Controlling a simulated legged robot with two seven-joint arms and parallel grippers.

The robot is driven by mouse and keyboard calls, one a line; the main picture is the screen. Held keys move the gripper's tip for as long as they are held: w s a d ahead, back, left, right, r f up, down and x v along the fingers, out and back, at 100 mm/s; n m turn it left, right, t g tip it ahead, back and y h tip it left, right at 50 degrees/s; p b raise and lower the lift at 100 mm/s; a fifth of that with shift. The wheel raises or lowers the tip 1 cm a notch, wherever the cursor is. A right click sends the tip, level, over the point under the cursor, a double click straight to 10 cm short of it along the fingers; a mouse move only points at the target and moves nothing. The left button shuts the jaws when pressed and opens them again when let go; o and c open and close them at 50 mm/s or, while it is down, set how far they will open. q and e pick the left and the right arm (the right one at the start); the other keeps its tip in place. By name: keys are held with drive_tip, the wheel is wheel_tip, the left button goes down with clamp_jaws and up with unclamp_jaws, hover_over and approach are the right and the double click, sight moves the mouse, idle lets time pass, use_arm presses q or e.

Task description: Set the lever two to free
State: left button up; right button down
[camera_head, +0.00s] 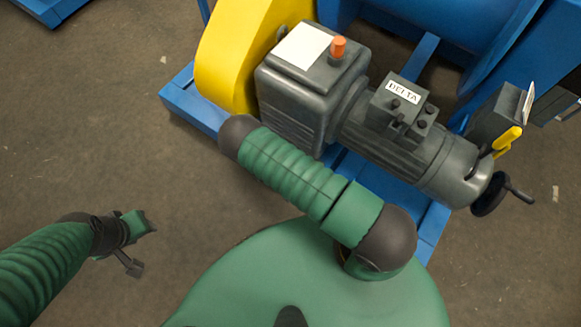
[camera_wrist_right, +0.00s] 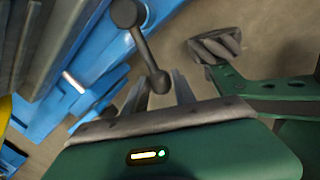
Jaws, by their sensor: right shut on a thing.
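A dark grey lever (camera_wrist_right: 142,47) with a round ball at each end shows at the top of the right wrist view. I see no label, so I cannot tell its number. Its near ball sits between the two fingers of my right gripper (camera_wrist_right: 160,87), which is shut on it. The far ball is against the blue frame in the picture. In the head view my right gripper and this lever are not visible.
A grey motor with a DELTA label (camera_head: 403,91) stands on a blue frame (camera_head: 433,228), beside a yellow guard (camera_head: 228,55). A yellow lever (camera_head: 507,141) and a black handwheel (camera_head: 488,195) are at the right. The floor at left is clear.

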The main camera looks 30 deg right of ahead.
drive_tip(key=s+n+p, duration=0.1)
drive_tip(key=s+d+n+p, duration=0.1)
drive_tip(key=n, duration=0.1)
drive_tip(key=shift+s+y, duration=0.2)
drive_tip(key=shift+y, duration=0.1)
drive_tip(key=shift+s, duration=0.1)
idle(0.3)
drive_tip(key=c, duration=1)
unclamp_jaws()
drive_tip(key=shift+c, duration=0.2)
drive_tip(key=shift+r, duration=0.1)
drive_tip(key=s+r+p, duration=0.3)
drive_tip(key=r+p, duration=0.4)
drive_tip(key=r, duration=0.9)
drive_tip(key=shift+d+r, duration=0.15)
drive_tip(key=shift+d, duration=0.15)
